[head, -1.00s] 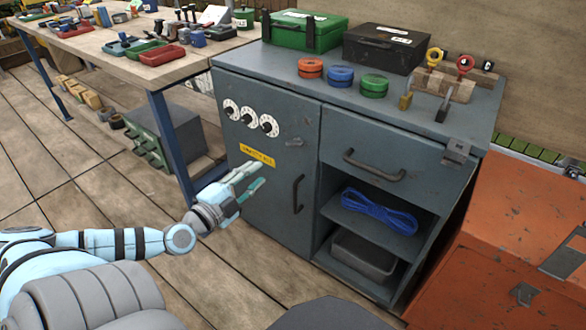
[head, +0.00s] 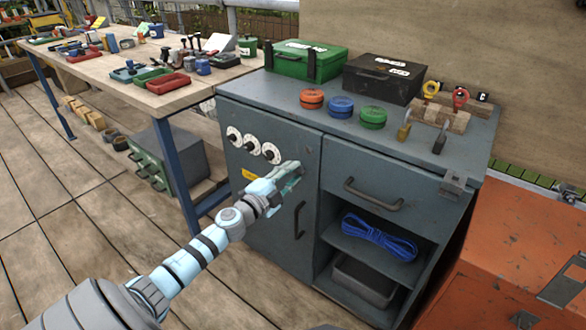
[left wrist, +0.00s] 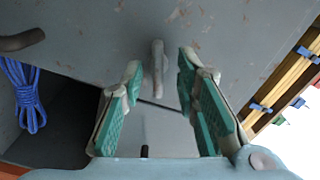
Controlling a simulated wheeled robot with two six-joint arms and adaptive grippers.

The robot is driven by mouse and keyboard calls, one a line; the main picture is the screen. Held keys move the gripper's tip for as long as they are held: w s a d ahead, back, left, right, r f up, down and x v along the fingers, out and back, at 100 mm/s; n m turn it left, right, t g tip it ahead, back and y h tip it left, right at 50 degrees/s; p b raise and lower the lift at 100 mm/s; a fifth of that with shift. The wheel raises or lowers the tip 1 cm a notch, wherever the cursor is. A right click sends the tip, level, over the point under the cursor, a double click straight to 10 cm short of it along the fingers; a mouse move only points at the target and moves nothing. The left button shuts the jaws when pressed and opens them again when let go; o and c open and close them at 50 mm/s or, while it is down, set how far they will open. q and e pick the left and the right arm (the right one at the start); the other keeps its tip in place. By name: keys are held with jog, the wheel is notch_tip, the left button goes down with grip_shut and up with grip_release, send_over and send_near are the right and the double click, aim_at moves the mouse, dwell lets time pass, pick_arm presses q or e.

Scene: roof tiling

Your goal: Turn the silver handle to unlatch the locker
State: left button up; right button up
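The locker is the grey metal cabinet, with a door (head: 278,238) that is closed. In the left wrist view, the small silver handle (left wrist: 158,68) stands out from the grey surface, between and just beyond my fingertips. In the head view my gripper hides it. My left gripper (head: 288,178) is in front of the upper door, right of and below the white dials (head: 253,146). In the left wrist view, its green-padded fingers (left wrist: 160,80) are apart with nothing held; contact with the handle cannot be told. My right gripper is out of view.
A dark pull handle (head: 299,220) juts from the lower door. To its right are a drawer (head: 392,180) and open shelves with a blue cable (head: 380,238). An orange chest (head: 510,250) stands at right, a wooden workbench (head: 165,92) at left.

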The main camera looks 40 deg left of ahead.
pick_arm(q)
jog(key=shift+w+f, duration=0.15)
jog(key=shift+w, duration=0.3)
grip_shut()
jog(key=m, duration=0.4)
jog(key=shift+m, duration=0.3)
grip_release()
